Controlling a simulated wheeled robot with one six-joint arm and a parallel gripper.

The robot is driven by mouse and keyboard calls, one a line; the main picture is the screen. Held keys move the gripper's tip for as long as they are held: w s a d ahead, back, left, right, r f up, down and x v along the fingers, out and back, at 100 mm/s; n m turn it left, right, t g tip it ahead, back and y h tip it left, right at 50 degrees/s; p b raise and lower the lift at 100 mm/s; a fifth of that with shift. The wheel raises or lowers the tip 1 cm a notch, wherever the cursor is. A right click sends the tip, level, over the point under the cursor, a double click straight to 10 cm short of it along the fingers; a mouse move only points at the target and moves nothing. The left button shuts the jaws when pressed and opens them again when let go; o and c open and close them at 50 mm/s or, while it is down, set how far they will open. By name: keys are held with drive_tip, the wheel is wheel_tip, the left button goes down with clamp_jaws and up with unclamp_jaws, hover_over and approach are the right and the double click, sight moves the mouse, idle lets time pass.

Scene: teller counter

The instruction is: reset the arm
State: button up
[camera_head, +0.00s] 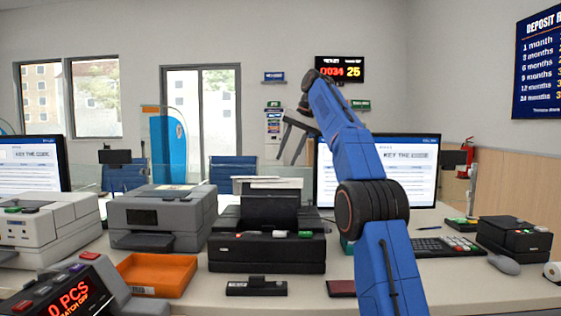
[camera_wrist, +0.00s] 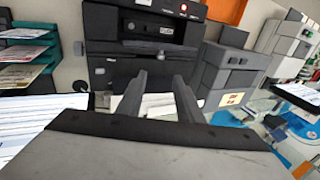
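My blue arm rises from the counter in the head view and bends over toward the left at its top. My gripper (camera_head: 292,142) hangs in the air above the black machine (camera_head: 267,251), in front of the far wall. In the wrist view my gripper (camera_wrist: 160,82) shows two dark fingers with a clear gap between them. It is open, and I see nothing held between the fingers. The black machine (camera_wrist: 140,50) also shows in the wrist view beyond the fingertips.
An orange tray (camera_head: 155,275), a grey printer (camera_head: 160,215) and a counting machine (camera_head: 70,290) stand to the left. A monitor (camera_head: 420,185) stands behind my arm. A keyboard (camera_head: 445,247), mouse (camera_head: 503,264) and black card terminal (camera_head: 515,237) lie to the right.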

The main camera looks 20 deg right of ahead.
drive_tip(key=shift+s, duration=0.1)
drive_tip(key=s+a+f+t+h, duration=0.15)
drive_tip(key=s+f, duration=0.25)
drive_tip(key=s, duration=0.8)
drive_tip(key=s+a+f+h, duration=0.15)
drive_tip(key=s+f, duration=0.25)
drive_tip(key=s, duration=0.8)
drive_tip(key=s+d+f+n+t+h, duration=0.1)
drive_tip(key=s+f+n, duration=0.2)
drive_tip(key=s+f, duration=2.4)
wheel_tip(320, 180, down, 3)
drive_tip(key=shift+s+f, duration=0.15)
drive_tip(key=shift+s, duration=0.2)
drive_tip(key=shift+d+t, duration=0.15)
drive_tip(key=shift+t, duration=0.1)
